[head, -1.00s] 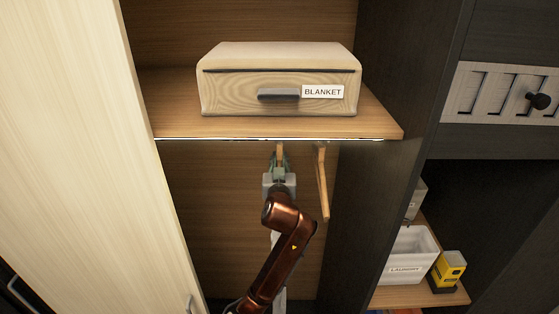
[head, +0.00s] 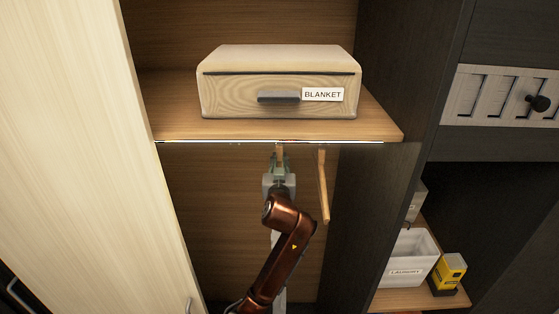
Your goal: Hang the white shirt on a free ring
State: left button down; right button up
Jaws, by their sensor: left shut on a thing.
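My left gripper (head: 279,163) is under the shelf inside the open wardrobe. It is shut on a light wooden piece (head: 280,152), which looks like the top of a hanger. A strip of white cloth (head: 279,297), likely the white shirt, shows below, mostly hidden behind my brown arm. A second wooden hanger (head: 322,186) hangs just right of the gripper, seen edge-on and apart from it. The rings are hidden under the shelf edge, so I cannot tell whether the held hanger touches one. My right gripper is not in view.
A wooden box labelled BLANKET (head: 278,84) stands on the shelf (head: 170,115) above the gripper. A pale door (head: 95,160) is at the left and a dark side wall (head: 375,190) at the right. A LAUNDRY bin (head: 408,258) and a yellow box (head: 449,268) stand at lower right.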

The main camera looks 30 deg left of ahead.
pick_arm(q)
jog(key=shift+f, duration=0.5)
dwell(0.9)
jog(key=c, duration=1.8)
grip_release()
jog(key=shift+c, duration=0.2)
jog(key=shift+o, duration=0.2)
jog(key=shift+f, duration=0.1)
